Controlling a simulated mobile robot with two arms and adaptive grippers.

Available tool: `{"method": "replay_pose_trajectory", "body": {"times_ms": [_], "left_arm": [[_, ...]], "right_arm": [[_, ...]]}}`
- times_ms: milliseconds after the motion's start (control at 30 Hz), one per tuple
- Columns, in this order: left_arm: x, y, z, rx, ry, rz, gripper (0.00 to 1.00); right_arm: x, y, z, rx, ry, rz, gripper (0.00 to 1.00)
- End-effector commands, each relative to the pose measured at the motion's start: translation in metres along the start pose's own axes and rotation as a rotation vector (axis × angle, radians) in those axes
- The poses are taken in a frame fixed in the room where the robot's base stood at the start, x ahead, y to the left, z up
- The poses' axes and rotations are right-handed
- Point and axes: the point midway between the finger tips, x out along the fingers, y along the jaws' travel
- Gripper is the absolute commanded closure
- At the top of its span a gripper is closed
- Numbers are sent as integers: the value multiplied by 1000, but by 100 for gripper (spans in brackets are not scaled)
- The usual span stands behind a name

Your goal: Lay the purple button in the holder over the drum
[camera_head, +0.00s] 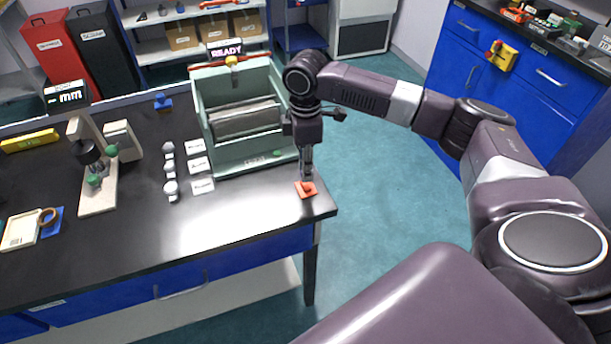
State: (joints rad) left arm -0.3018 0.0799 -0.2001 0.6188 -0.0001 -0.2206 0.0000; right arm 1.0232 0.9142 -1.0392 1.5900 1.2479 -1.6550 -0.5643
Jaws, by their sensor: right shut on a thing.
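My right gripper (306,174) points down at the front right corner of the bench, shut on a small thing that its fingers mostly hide. Its tips are right at a small orange-red piece (306,190) on the bench; I cannot tell whether they touch it. I cannot make out a purple button. The pale green machine (264,164) stands behind and left of the gripper, with a grey drum (245,121) inside. A small yellow and red part (232,61), possibly the holder, sits at its top above the drum. My left gripper is not in view.
White labels (199,165) and several small silver pieces (171,188) lie left of the machine. A beige stand (98,195) is further left. The black bench (240,205) has free room in front of the machine. Its right edge is close to the gripper.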

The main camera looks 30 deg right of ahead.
Motion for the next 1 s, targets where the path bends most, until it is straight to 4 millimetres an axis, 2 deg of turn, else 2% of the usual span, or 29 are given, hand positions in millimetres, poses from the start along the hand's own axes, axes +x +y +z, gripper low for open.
{"method": "replay_pose_trajectory", "body": {"times_ms": [300, 500, 700, 1000], "left_arm": [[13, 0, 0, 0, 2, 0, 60], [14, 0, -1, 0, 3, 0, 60], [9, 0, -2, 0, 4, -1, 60], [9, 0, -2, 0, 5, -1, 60]], "right_arm": [[-94, 1, -2, -2, 4, 6, 95], [-141, 1, -1, 0, 2, 4, 95], [-159, 0, 0, 0, 0, 1, 95], [-160, -3, -3, 25, 0, 1, 95]]}}
